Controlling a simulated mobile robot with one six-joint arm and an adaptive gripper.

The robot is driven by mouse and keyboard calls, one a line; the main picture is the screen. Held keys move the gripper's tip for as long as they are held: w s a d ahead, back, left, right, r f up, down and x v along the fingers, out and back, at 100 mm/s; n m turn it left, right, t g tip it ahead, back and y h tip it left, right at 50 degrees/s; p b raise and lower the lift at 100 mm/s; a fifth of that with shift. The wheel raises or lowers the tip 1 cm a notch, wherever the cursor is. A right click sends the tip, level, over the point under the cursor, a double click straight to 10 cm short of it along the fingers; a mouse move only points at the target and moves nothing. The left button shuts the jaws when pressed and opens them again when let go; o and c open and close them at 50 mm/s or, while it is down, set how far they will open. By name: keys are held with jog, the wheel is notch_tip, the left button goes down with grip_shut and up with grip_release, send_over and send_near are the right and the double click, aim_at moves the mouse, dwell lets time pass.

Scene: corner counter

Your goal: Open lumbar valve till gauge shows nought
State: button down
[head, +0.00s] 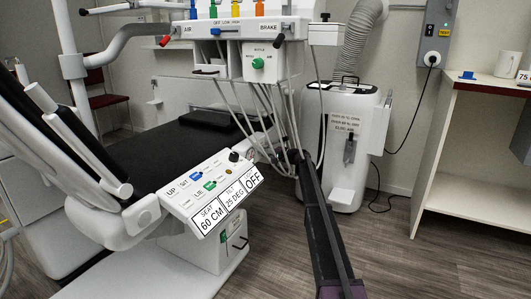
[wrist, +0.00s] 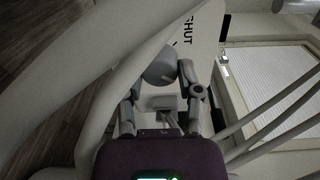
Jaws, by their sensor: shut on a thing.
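In the wrist view my gripper (wrist: 161,84) is shut on a round grey knob (wrist: 158,68), with one finger on each side of it. The knob sits in front of a pale plate (wrist: 203,60) with dark lettering, of which "SHUT" can be read. The knob may be the lumbar valve, but no lumbar label is legible. In the head view my arm reaches up toward the hoses beside the chair, and its fingers cannot be made out.
The chair's control panel (head: 213,190) shows "SEAT 60 CM", "TILT 25 DEG" and "OFF". White hoses (head: 268,108) hang from the instrument unit (head: 232,31) near my arm. A white suction unit (head: 338,125) stands behind. A side counter (head: 489,85) is at right, with open floor before it.

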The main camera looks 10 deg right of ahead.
jog(key=shift+w+d+m, duration=0.1)
jog(key=shift+w+m, duration=0.05)
jog(key=shift+m, duration=0.85)
jog(key=shift+c, duration=1.3)
grip_release()
